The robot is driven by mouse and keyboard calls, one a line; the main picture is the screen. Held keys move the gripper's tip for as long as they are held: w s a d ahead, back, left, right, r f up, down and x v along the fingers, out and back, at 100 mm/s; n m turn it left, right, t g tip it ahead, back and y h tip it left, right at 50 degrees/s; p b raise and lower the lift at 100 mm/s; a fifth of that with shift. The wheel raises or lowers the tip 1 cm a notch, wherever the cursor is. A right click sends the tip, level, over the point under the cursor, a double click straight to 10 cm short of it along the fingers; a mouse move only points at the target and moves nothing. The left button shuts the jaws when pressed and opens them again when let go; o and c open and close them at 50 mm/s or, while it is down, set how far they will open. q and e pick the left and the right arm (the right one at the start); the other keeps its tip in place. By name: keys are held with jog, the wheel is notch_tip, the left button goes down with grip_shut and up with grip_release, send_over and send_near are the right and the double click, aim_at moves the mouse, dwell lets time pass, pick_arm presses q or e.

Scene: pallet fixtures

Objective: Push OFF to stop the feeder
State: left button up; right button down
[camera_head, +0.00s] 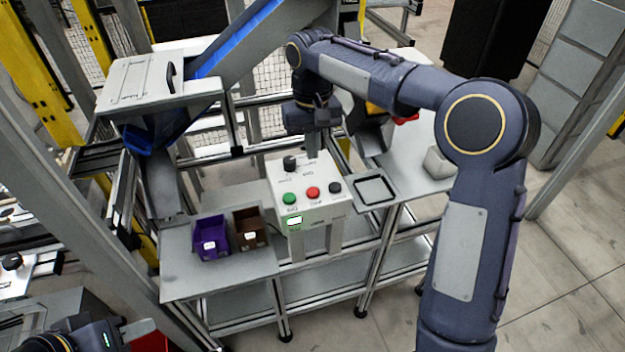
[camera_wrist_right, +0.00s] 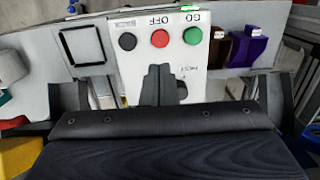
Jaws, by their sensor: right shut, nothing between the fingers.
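The white control box (camera_head: 300,177) stands at the middle of the bench. Its red OFF button (camera_head: 313,192) sits between the green GO button (camera_head: 289,199) and a black button (camera_head: 335,187). The wrist view also shows the red OFF button (camera_wrist_right: 160,38), unobstructed, with the green button (camera_wrist_right: 193,36) to its right and the black one (camera_wrist_right: 127,41) to its left. My right gripper (camera_head: 313,150) is shut and empty, over the back part of the panel. Its fingertips (camera_wrist_right: 157,72) are apart from OFF and partly hide the black knob. Only part of my left arm shows at bottom left.
A purple bin (camera_head: 211,240) and a brown bin (camera_head: 249,230) stand left of the box. A black-rimmed square tray (camera_head: 375,191) lies to its right. A blue chute (camera_head: 240,40) and frame posts stand behind. The space in front of the buttons is clear.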

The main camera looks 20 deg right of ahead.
aim_at(314, 192)
jog(key=f, duration=0.3)
jog(key=f+p, duration=0.1)
jog(key=f, duration=0.6)
jog(key=shift+s, duration=0.25)
jog(key=shift+f, duration=0.15)
jog(key=shift+s+f+b, duration=0.1)
jog(key=shift+f+b, duration=0.6)
jog(key=shift+f, duration=0.2)
jog(key=shift+s, duration=0.15)
jog(key=shift+f, duration=0.1)
jog(key=r+p, duration=0.2)
jog(key=r, duration=0.1)
jog(key=r+p, duration=0.1)
jog(key=r, duration=0.1)
jog(key=shift+w+p, duration=0.3)
jog(key=shift+w, duration=0.05)
notch_tip(314, 192, up, 10)
jog(key=b, duration=0.1)
jog(key=shift+w+r, duration=0.2)
jog(key=shift+w, duration=0.05)
